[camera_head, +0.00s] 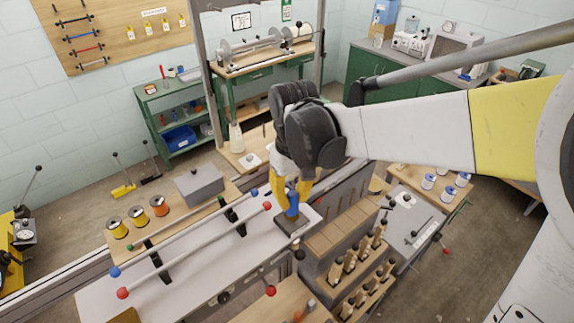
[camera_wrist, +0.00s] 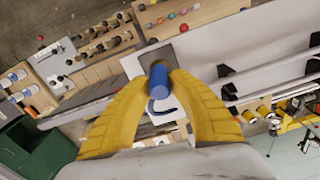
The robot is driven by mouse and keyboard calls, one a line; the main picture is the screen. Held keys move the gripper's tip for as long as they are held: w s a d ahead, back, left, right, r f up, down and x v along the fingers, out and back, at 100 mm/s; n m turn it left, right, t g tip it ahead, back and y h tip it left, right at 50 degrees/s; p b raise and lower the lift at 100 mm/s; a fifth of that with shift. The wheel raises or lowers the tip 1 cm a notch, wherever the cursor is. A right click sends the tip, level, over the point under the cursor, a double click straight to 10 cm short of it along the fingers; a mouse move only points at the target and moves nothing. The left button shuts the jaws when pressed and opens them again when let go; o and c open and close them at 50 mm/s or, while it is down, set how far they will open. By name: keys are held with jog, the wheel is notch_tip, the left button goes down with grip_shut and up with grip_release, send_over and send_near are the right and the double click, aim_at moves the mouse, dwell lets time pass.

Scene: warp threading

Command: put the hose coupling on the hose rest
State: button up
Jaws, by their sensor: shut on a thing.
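The hose coupling appears to be the blue cylinder (camera_head: 292,207) with a dark end, held between the yellow fingers of my gripper (camera_head: 291,198). In the wrist view the blue cylinder (camera_wrist: 160,77) sits between the fingertips (camera_wrist: 159,80), which are shut on it. A dark grey square block (camera_head: 289,226), which looks like the hose rest, lies just below it on the pale bench. In the wrist view this block (camera_wrist: 180,52) shows partly behind the cylinder. Whether the cylinder touches the block I cannot tell.
Long rods with red and blue ends (camera_head: 200,247) lie on dark holders to the left. A wooden rack with several bobbins (camera_head: 350,262) stands close on the right. The bench front left (camera_head: 190,285) is mostly clear.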

jog(key=shift+f+b, duration=0.55)
jog(key=shift+f, duration=0.1)
jog(key=o, duration=1)
